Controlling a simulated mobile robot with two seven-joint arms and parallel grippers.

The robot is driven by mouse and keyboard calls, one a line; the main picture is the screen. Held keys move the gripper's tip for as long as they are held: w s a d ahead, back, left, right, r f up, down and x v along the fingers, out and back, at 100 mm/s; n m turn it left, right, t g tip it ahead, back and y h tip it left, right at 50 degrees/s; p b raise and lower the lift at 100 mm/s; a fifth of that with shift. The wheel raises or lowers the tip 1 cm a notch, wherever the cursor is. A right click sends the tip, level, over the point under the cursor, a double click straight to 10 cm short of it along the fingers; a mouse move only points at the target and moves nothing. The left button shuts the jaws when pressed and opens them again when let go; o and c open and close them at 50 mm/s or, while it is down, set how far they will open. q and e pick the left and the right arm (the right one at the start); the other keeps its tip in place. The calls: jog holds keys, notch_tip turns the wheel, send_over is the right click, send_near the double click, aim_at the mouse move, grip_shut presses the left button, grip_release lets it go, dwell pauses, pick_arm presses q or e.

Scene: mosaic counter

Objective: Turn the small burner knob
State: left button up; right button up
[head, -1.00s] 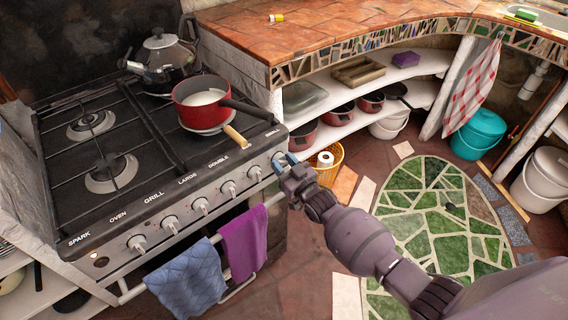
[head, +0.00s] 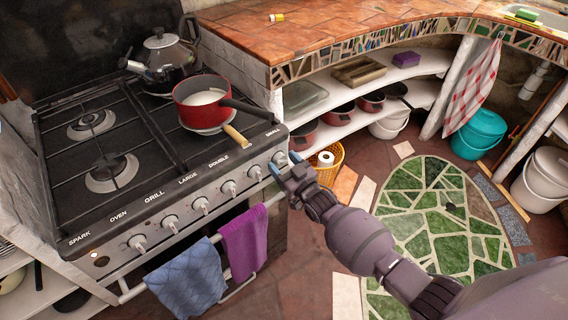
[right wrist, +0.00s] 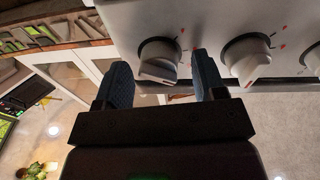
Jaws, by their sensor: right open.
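The small burner knob (head: 280,158) is the rightmost knob on the stove's front panel, under the label SMALL. My right gripper (head: 283,164) is at this knob in the head view, its two blue fingertips apart. In the right wrist view the open fingers (right wrist: 164,82) stand to either side of the white knob (right wrist: 159,62). The knob's raised grip is tilted, and a gap shows between it and the fingers. Whether a fingertip touches it I cannot tell. My left gripper is not in view.
A neighbouring knob (right wrist: 245,60) is close beside the right-hand finger in the wrist view. Purple (head: 243,243) and blue towels (head: 188,281) hang from the oven rail.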

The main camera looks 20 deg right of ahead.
jog(key=shift+s, duration=0.1)
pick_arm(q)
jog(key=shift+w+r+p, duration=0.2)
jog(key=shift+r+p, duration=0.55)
pick_arm(e)
jog(key=v, duration=1)
jog(key=shift+s, duration=0.25)
jog(key=shift+d, duration=0.15)
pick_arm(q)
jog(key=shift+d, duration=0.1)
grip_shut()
pick_arm(e)
jog(key=shift+f, duration=0.1)
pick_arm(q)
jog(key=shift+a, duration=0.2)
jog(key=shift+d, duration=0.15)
